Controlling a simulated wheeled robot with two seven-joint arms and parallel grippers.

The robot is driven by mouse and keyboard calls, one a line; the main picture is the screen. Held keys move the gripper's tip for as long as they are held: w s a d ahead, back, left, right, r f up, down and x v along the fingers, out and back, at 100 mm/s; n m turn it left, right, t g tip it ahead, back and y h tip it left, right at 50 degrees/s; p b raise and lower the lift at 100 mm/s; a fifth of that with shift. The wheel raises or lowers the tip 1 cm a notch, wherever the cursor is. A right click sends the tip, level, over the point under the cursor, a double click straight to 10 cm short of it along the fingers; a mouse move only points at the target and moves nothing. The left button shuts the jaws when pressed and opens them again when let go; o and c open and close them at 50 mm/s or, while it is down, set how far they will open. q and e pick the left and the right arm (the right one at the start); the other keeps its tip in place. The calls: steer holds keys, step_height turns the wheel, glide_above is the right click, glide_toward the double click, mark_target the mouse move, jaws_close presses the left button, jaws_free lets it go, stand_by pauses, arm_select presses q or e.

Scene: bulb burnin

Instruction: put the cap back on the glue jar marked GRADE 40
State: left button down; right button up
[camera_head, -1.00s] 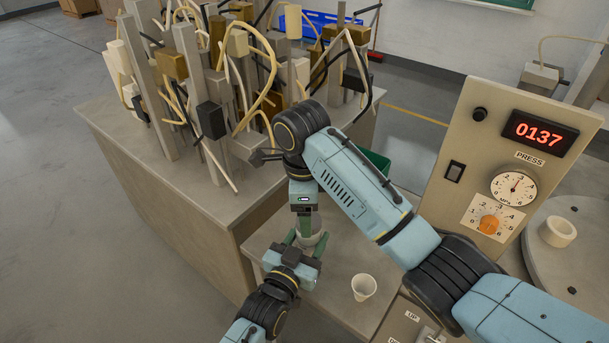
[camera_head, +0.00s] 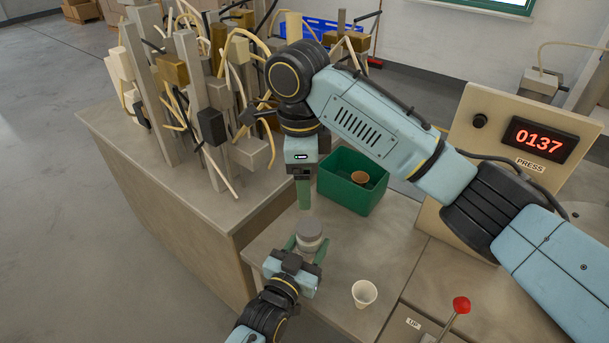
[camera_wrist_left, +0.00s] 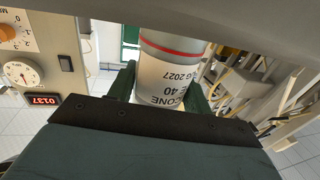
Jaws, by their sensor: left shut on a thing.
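The white glue jar with a red band shows in the left wrist view (camera_wrist_left: 172,70), its label upside down with "40" readable. My left gripper (camera_head: 302,248) is shut around the jar, which it holds near the bench's front left part. In the head view a grey round cap (camera_head: 309,229) appears to sit on the jar's top; whether it is fully seated cannot be told. My right gripper (camera_head: 304,203) points down, just above and behind the jar, apart from the cap. Its green fingers overlap as one bar, with nothing visible held.
A green bin (camera_head: 345,199) with a small brown round thing inside stands behind the jar. A white cup (camera_head: 364,293) stands to the right. A red-knobbed lever (camera_head: 460,306) and a press panel (camera_head: 470,130) are further right. A cluttered bench (camera_head: 180,205) fills the left.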

arm_select(q)
steer(key=c, duration=0.6)
jaws_free()
steer(key=shift+o, duration=0.2)
steer(key=v, duration=1.3)
steer(key=shift+s+p, duration=0.2)
steer(key=shift+p, duration=0.15)
